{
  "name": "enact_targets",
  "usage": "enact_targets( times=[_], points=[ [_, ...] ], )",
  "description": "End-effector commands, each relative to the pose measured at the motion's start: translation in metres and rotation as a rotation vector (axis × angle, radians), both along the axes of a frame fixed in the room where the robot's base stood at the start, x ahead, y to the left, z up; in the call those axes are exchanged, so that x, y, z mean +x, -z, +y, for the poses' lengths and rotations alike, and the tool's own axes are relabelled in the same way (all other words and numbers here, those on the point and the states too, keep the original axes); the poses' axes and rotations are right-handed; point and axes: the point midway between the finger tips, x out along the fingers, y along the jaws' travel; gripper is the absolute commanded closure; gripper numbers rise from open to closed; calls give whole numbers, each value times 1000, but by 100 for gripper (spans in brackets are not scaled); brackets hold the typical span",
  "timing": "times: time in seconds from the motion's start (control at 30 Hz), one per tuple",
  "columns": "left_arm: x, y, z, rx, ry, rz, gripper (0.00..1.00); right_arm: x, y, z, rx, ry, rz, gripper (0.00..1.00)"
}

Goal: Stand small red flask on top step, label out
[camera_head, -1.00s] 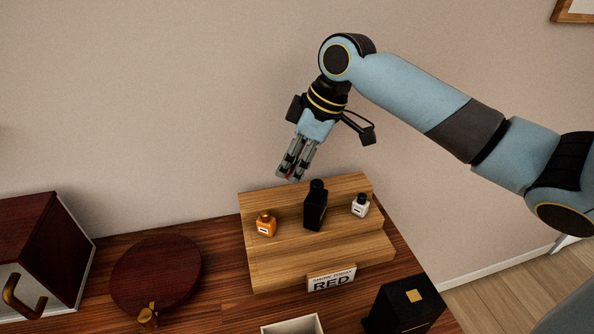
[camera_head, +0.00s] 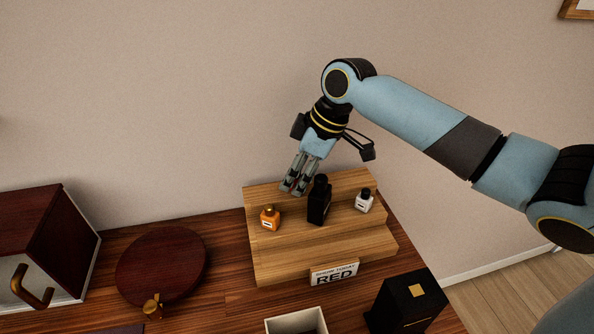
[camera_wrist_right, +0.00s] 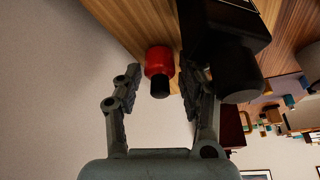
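The small red flask (camera_wrist_right: 159,60) with its black cap is between the fingertips of my right gripper (camera_wrist_right: 160,80) in the right wrist view. Narrow gaps show on both sides of it, so the fingers look open around it. In the head view, my right gripper (camera_head: 294,190) points down at the back left of the upper step of the wooden stand (camera_head: 260,196), and only a trace of red shows between the fingers. The flask's base appears at the step, but contact is unclear. Its label is not visible. My left gripper is not in view.
A tall black bottle (camera_head: 319,203) stands close right of the fingers. An orange bottle (camera_head: 270,219) and a white bottle (camera_head: 364,201) share the stand. A RED sign (camera_head: 334,274) is in front, with a black box (camera_head: 406,302) and a round wooden board (camera_head: 160,265) nearby.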

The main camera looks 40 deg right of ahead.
Motion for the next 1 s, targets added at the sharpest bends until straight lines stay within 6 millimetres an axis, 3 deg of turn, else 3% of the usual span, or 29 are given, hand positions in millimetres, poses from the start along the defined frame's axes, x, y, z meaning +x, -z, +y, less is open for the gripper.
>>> enact_targets(
  times=[0.17,0.6,0.8,1.0],
  points=[
    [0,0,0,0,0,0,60,-2,-10,-3,-2,0,-1,60],
    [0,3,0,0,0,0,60,-30,-96,-25,-7,-2,0,60],
    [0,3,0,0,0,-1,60,-35,-112,-29,-2,-1,0,60],
    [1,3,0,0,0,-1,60,-36,-114,-29,2,1,0,60]
  ],
)
